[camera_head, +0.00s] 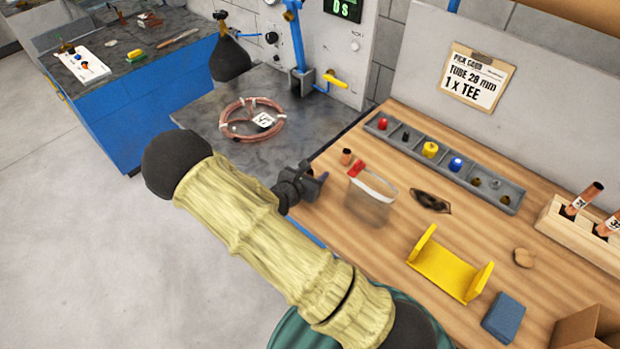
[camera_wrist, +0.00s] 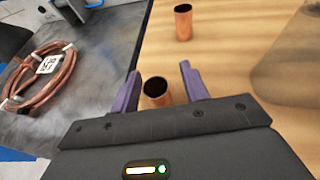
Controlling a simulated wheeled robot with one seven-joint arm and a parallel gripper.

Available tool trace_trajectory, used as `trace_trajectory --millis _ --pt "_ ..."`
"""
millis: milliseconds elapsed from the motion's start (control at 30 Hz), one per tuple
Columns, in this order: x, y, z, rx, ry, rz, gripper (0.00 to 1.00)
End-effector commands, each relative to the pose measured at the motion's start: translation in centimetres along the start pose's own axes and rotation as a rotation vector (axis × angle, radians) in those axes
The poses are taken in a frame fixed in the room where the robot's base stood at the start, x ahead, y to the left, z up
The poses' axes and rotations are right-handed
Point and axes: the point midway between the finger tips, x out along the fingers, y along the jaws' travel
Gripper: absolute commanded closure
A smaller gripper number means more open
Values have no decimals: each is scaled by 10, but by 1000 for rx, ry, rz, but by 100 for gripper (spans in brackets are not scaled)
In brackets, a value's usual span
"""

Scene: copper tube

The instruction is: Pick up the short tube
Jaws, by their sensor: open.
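My gripper (camera_head: 316,181) is at the left edge of the wooden bench in the head view. In the wrist view its two purple fingers (camera_wrist: 159,72) are spread open. A short copper tube (camera_wrist: 156,98) stands between them, its dark open top showing and its lower part hidden by the gripper body. I cannot tell whether a finger touches it, and I cannot make it out in the head view. Another short copper tube (camera_wrist: 183,24) stands upright farther ahead on the wood; one small tube (camera_head: 346,157) also shows just beyond the gripper in the head view.
A yellow bracket (camera_head: 443,268), dark glasses (camera_head: 431,202) and a grey parts tray (camera_head: 380,138) are on the bench. A copper coil (camera_head: 252,119) lies on the grey surface to the left.

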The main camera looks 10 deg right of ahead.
Motion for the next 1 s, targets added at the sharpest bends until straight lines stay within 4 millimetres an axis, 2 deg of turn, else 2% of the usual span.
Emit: trace_trajectory --millis 100,300,333,733,867,1000 --pt "0 0 0 0 0 0 57" --pt "0 0 0 0 0 0 96" --pt "0 0 0 0 0 0 100" --pt "-2 0 5 1 0 1 100" --pt "-7 1 16 4 -1 2 100" --pt "-14 1 35 6 -1 2 100"
